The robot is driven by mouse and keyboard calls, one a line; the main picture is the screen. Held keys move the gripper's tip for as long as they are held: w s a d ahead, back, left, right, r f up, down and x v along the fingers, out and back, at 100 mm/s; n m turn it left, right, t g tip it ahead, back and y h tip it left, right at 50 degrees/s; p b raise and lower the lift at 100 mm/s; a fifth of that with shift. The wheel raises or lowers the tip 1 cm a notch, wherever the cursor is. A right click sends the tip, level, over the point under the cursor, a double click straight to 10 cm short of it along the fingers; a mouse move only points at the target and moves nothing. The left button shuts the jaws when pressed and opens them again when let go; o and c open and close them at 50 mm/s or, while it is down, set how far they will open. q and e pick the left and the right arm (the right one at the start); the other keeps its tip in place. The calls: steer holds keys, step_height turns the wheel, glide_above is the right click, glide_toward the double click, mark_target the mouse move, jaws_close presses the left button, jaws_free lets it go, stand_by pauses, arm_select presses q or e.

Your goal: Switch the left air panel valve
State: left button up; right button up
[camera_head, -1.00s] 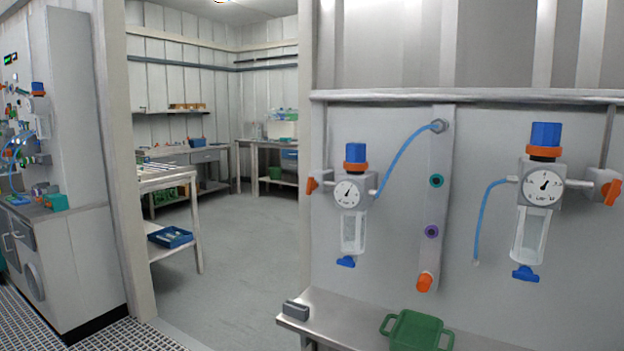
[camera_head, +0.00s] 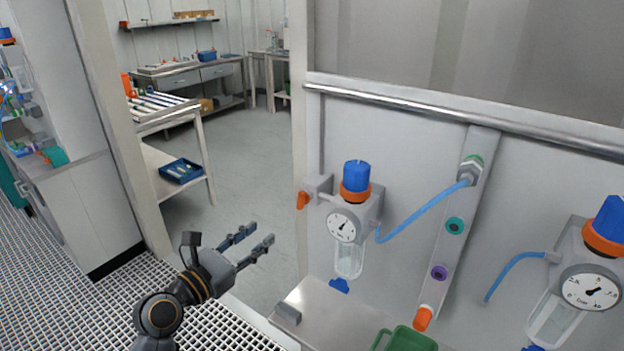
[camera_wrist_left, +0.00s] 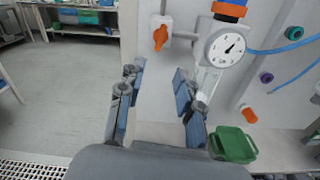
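The left air panel valve is an orange handle (camera_head: 303,200) on the left side of the left regulator (camera_head: 352,215), which has a blue knob, an orange ring and a round gauge. In the left wrist view the orange valve handle (camera_wrist_left: 160,37) is above and beyond the fingers, beside the gauge (camera_wrist_left: 226,48). My left gripper (camera_head: 256,242) is open and empty, to the left of the regulator and lower than the handle, not touching it. Its two fingers also show apart in the left wrist view (camera_wrist_left: 155,95). My right gripper is not in view.
A second regulator (camera_head: 590,275) hangs at the right. A blue hose (camera_head: 425,212) runs to a vertical strip with coloured ports. A steel shelf (camera_head: 330,325) below holds a green tray (camera_head: 405,340) and a small grey block (camera_head: 287,314). The doorway on the left is open floor.

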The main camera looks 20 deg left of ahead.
mark_target(299, 202)
arm_select(q)
steer(key=p+x, duration=0.1)
steer(key=x, duration=1.2)
steer(key=shift+w+r+p, duration=0.1)
steer(key=shift+p, duration=0.3)
jaws_close()
